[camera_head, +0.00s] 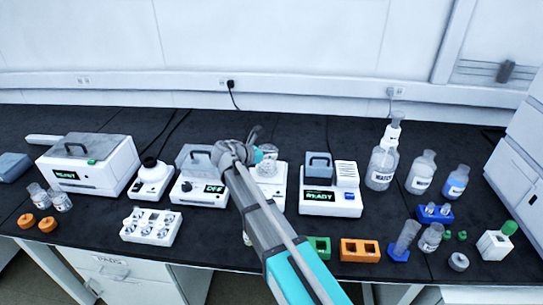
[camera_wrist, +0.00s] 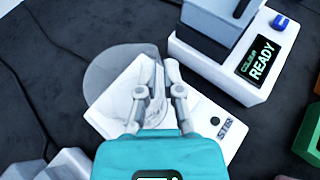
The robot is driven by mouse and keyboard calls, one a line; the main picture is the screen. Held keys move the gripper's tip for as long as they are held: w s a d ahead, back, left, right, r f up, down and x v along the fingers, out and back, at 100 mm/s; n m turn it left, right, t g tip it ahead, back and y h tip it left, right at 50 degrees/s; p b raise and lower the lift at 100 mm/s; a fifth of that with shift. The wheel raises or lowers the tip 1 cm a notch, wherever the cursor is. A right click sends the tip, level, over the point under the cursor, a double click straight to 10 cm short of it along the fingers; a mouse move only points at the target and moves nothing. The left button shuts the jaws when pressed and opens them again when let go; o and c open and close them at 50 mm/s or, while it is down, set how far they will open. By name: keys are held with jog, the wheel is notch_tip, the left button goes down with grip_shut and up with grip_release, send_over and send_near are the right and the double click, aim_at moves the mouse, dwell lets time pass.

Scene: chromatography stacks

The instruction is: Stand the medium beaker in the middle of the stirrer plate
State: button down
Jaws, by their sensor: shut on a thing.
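The stirrer plate is white, with a "STIR" label and a dark knob, and fills the middle of the wrist view (camera_wrist: 205,118). In the head view the stirrer plate (camera_head: 279,192) is partly hidden by my arm. My gripper (camera_wrist: 158,78) is shut on a clear glass vessel, which I take for the medium beaker (camera_wrist: 112,72). The beaker overlaps the plate's far left part in the wrist view. In the head view the beaker (camera_head: 267,168) shows faintly beside my gripper (camera_head: 258,150). I cannot tell whether its base touches the plate.
A white device reading "READY" (camera_head: 330,200) stands close to the right of the stirrer. A device reading "OFF" (camera_head: 200,190) stands close to the left. Orange and green blocks (camera_head: 360,250) lie in front on the right. Bottles (camera_head: 382,165) stand at the back right.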

jog(key=shift+f, duration=0.15)
jog(key=c, duration=1.2)
grip_release()
jog(key=shift+c, duration=0.2)
jog(key=o, duration=0.5)
jog(key=shift+c, duration=0.2)
jog(key=shift+a+r, duration=0.1)
jog(key=shift+r, duration=0.15)
jog(key=p+v, duration=0.4)
jog(key=v, duration=0.7)
jog(key=shift+s+a+p, duration=0.25)
jog(key=shift+s+p, duration=0.05)
jog(key=shift+d, duration=0.1)
